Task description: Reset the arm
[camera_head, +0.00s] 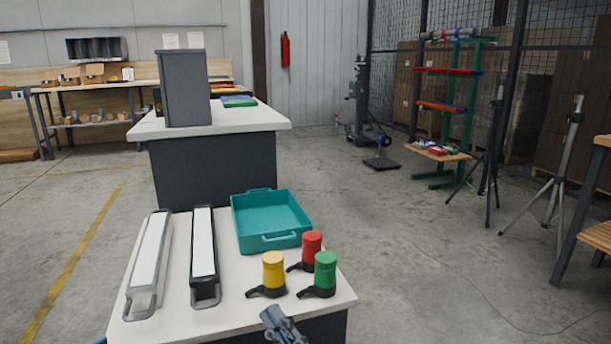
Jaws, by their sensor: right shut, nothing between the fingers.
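My right gripper (283,325) shows at the bottom edge of the head view, low at the near edge of the white table (235,318). It is shut and empty, in front of the green-topped item (325,270) and apart from it. Yellow (273,270) and red (311,248) items of the same shape, with black bases, stand close by. A teal tote (271,238) sits behind them and looks empty. Two long white-topped pieces, one with a grey frame (149,260) and one with a dark frame (204,255), lie on the left.
A second dark table with a white top (225,122) stands behind, bearing a grey upright box (184,88). Tripods (552,170) and a green rack (447,110) stand at the right. The floor (420,240) right of the near table is clear.

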